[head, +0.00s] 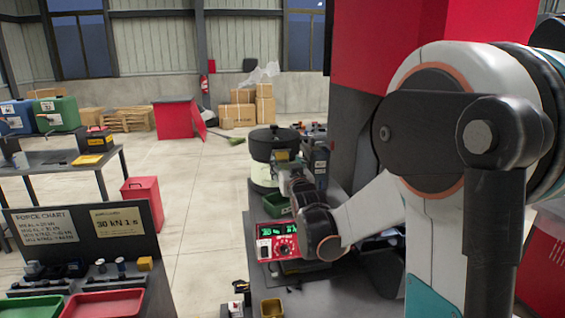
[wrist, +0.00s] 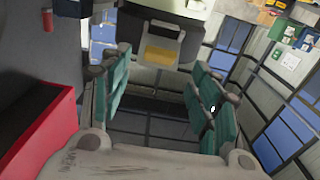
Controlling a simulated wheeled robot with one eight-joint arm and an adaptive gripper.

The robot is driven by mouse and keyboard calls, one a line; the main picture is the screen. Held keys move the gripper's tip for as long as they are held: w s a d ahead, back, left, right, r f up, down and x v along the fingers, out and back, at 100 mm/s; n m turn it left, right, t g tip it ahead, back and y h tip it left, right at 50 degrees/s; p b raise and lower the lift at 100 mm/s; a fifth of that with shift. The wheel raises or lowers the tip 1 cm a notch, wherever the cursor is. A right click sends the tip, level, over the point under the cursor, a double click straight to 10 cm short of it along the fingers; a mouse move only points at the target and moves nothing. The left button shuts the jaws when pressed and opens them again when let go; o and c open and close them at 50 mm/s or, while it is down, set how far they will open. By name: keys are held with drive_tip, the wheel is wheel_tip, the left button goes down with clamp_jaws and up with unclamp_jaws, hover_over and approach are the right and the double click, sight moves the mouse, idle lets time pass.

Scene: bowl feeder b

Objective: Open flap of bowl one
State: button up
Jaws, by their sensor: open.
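A dark round bowl (head: 272,137) stands on a pale green and black base (head: 262,176) beyond my arm in the head view. I cannot tell from the markings whether it is bowl one. My gripper (head: 290,167) is small and partly hidden by my own wrist, close in front of the bowl. In the wrist view my gripper (wrist: 158,78) has its teal fingers spread apart with nothing between them. A grey housing with a yellow panel (wrist: 160,50) shows just beyond the fingertips; I cannot tell whether this panel is the flap. No contact is visible.
A red control box with green digits (head: 279,241) sits on the bench below my wrist, near a green tray (head: 277,206). A tall red and grey machine (head: 430,35) stands at the right. Open floor (head: 205,220) lies left of the bench.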

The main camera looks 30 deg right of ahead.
sight(282, 157)
drive_tip(key=shift+b+x, duration=0.3)
drive_tip(key=shift+x, duration=2.35)
